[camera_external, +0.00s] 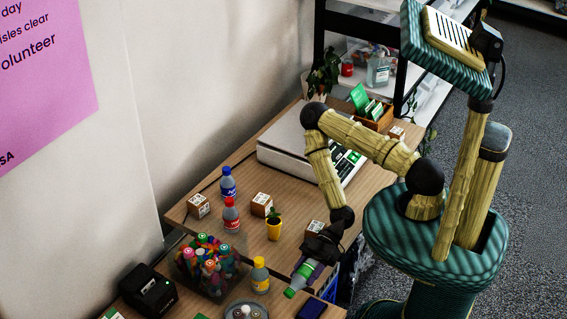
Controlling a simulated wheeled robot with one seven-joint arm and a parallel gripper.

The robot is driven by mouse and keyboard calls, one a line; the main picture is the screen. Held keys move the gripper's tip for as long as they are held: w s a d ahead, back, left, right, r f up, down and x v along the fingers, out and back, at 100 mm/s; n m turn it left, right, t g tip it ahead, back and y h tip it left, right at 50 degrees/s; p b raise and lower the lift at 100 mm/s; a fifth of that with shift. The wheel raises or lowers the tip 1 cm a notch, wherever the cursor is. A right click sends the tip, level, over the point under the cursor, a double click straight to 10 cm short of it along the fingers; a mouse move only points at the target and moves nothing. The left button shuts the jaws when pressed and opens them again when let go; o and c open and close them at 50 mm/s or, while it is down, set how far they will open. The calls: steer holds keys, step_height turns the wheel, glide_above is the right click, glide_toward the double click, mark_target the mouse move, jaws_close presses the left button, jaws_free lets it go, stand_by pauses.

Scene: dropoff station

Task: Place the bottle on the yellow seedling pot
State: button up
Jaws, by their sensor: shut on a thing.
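My gripper (315,257) points down near the table's front right edge. It is shut on a bottle (302,275) with a green cap, which is tilted, cap end down to the left. The fingers hide part of the bottle. The yellow seedling pot (273,232) stands upright on the table with a small green plant in it. It is behind and to the left of my gripper, apart from the held bottle.
A red bottle (231,216), a blue bottle (228,184) and a yellow bottle (260,276) stand on the table (247,241). Small boxes (261,204) stand near the pot. A clear bin (209,265) of colourful items is at left. A flat scale-like device (285,147) lies behind.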

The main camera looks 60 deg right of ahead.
mark_target(305, 281)
steer(key=shift+f+b, duration=0.5)
steer(key=shift+f, duration=1.3)
steer(key=shift+f, duration=0.15)
steer(key=o, duration=1)
steer(key=p+v, duration=0.6)
steer(key=v, duration=1)
steer(key=shift+d, duration=0.75)
steer(key=shift+o, duration=0.6)
